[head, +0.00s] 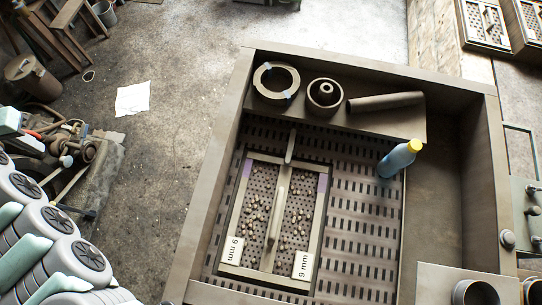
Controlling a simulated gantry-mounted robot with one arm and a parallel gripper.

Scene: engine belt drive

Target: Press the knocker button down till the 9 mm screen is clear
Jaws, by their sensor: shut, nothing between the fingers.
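The screen frame (229,268) lies in the large open metal box, split by a raised bar into two perforated halves. The left half carries a label (234,247) reading 9 mm, and small pebbles lie scattered over its mesh. The right half has pebbles too; its label (302,264) is turned and its digit is unclear. A round metal knob (507,240) sits by the box's right edge; I cannot tell whether it is the knocker button. My gripper is not in view.
A ring (276,82), a hollow round part (324,95) and a rod (385,101) lie on the box's back shelf. A pale panel (525,205) with knobs is at right. Floor at left holds white paper (132,99).

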